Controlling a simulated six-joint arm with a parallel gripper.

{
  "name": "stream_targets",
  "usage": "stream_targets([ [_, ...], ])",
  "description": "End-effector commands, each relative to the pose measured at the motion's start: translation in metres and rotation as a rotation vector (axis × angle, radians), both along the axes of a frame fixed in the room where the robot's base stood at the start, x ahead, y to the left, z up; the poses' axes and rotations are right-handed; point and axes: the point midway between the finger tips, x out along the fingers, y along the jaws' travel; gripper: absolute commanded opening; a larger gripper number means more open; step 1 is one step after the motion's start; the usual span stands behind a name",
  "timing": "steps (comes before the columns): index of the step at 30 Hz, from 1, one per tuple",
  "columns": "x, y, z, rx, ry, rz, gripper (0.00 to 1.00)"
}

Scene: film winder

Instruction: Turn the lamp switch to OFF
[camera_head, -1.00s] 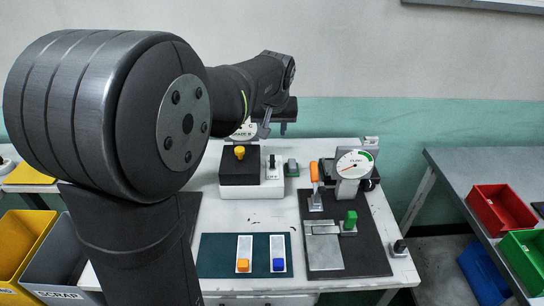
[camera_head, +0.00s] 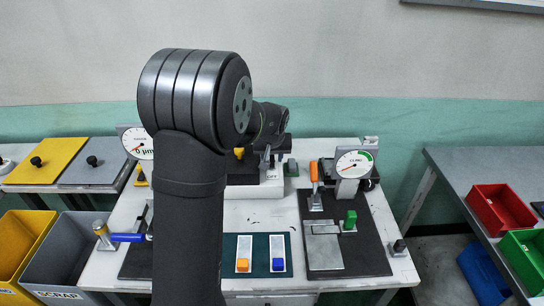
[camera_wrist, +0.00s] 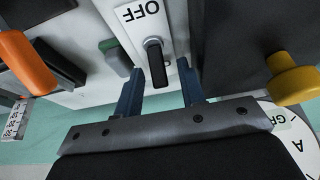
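The lamp switch is a short black lever (camera_wrist: 155,62) on a white plate (camera_wrist: 178,28) marked OFF, on the front of a white box (camera_head: 254,192). In the wrist view its lever stands between my gripper's two blue fingers (camera_wrist: 159,88). The fingers are apart, with gaps visible on both sides of the lever, so my gripper is open around it and not clamped. The OFF lettering lies beyond the lever from the gripper. In the head view my gripper (camera_head: 271,156) is at the switch; my arm and gripper hide part of it.
A yellow knob (camera_wrist: 295,83) on a dark block is close on one side. A green button (camera_wrist: 117,58) and an orange handle (camera_wrist: 24,62) are on the other. A CLING dial (camera_head: 354,163) stands right of the box. Coloured bins (camera_head: 501,208) stand farther right.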

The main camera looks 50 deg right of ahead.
Motion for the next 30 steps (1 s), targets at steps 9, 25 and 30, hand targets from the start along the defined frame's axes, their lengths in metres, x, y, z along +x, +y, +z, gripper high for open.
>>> stream_targets([
  [9, 0.0003, -0.0002, -0.0003, 0.000, 0.000, 0.000, 0.23],
  [25, -0.0025, 0.0046, 0.0007, -0.082, -0.092, 0.002, 0.00],
  [30, -0.0034, 0.0067, 0.0018, -0.140, -0.154, 0.004, 0.00],
])
